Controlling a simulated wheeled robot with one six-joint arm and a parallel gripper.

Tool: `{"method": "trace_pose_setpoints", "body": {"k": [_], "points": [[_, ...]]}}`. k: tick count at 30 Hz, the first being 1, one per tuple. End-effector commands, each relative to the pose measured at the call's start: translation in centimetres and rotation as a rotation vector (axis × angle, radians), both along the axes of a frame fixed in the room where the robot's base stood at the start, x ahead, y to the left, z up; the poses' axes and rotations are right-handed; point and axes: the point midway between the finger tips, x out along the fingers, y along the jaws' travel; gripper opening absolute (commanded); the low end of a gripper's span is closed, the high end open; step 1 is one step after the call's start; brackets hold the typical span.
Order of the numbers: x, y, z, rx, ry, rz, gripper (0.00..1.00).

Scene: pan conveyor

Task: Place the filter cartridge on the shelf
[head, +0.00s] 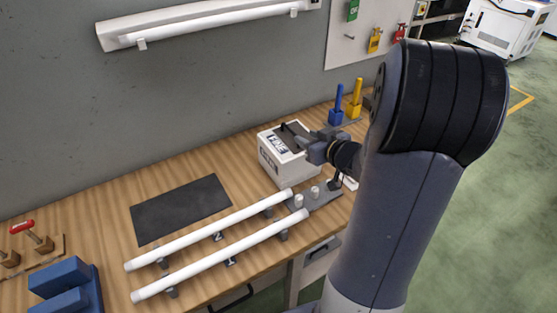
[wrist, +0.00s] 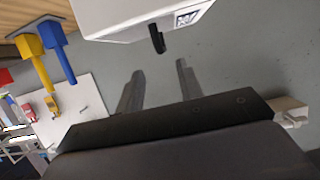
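I cannot tell for certain which thing is the filter cartridge. A white box (head: 272,163) with dark lettering on its front and a black handle (head: 297,135) on top stands on the wooden bench. Two long white tubes (head: 208,229) (head: 220,255) lie side by side on low grey supports left of it. My gripper (head: 316,147) is close to the box's right side in the head view. In the wrist view my gripper (wrist: 158,88) has its two fingers spread with nothing between them, just short of the box (wrist: 120,18) and its black hook (wrist: 157,38). No shelf is clearly seen.
A dark mat (head: 181,208) lies flat on the bench (head: 105,240). Blue (head: 336,105) and yellow (head: 355,99) handled pieces stand behind the box. Blue blocks (head: 62,285) and a red-handled clamp (head: 32,236) are at far left. A white tube fixture (head: 205,22) is on the wall.

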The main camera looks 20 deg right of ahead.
Motion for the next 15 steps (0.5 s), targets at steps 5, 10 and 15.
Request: {"method": "trace_pose_setpoints", "body": {"k": [5, 10, 15], "points": [[2.7, 0.7, -1.1, 0.0, 0.002, 0.005, 0.35], [3.9, 1.0, -1.5, 0.001, 0.002, 0.003, 0.35], [5.7, 1.6, -2.2, 0.001, 0.002, 0.005, 0.35]]}}
